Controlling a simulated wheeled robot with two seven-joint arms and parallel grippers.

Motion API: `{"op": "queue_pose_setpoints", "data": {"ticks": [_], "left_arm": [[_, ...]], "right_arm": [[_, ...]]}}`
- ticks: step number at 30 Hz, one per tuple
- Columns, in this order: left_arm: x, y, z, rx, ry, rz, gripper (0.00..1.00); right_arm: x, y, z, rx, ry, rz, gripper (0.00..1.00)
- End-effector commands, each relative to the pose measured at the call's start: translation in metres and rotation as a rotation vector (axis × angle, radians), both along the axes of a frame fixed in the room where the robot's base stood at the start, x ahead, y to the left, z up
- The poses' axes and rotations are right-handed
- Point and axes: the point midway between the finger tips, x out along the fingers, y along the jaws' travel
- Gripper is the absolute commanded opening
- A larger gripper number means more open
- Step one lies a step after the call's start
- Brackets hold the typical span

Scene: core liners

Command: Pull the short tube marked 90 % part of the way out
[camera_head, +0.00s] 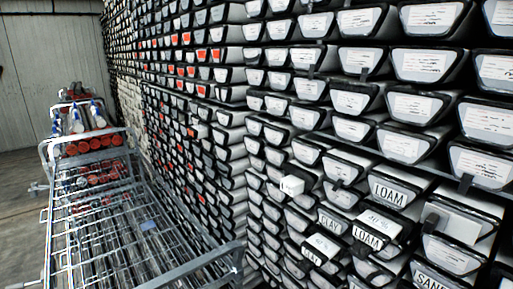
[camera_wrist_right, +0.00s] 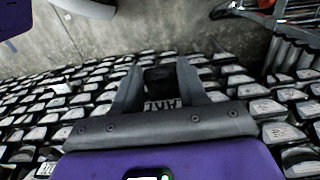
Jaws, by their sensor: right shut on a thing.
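My right gripper (camera_wrist_right: 158,72) shows only in the right wrist view, where the rack appears upside down. Its two grey fingers are closed on a dark tube end (camera_wrist_right: 162,82). Upside-down printed letters below it are partly hidden and I cannot read them surely. In the head view, two short tubes stick out of the rack with handwritten percent marks on their white tops. One (camera_head: 378,224) is above the LOAM tube, the other (camera_head: 322,245) is lower left, below a CLAY label. The figures are too small to tell which reads 90 %. My left gripper is not in view.
The rack of black-rimmed tubes with white labels fills the right of the head view. A blank white block (camera_head: 292,186) sticks out nearby. A metal cart (camera_head: 130,220) with red-ended tubes stands along the rack at left. Floor (camera_head: 20,190) is clear at far left.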

Motion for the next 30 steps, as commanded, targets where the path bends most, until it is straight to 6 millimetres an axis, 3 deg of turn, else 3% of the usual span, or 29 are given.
{"op": "queue_pose_setpoints", "data": {"ticks": [11, 12, 18, 26, 30], "left_arm": [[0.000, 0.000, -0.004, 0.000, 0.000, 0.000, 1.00], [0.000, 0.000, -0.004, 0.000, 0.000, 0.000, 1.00], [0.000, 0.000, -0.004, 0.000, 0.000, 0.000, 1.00], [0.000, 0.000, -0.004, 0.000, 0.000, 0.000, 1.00], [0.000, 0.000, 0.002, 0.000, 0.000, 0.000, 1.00]], "right_arm": [[-0.007, 0.010, 0.000, 0.002, 0.000, 0.003, 0.00], [-0.007, 0.010, 0.000, 0.002, 0.000, 0.003, 0.44], [-0.007, 0.010, 0.000, 0.002, 0.001, 0.002, 0.72], [-0.009, 0.009, -0.001, 0.002, 0.008, 0.000, 0.72], [-0.008, 0.010, 0.013, 0.004, 0.002, -0.001, 0.72]]}}
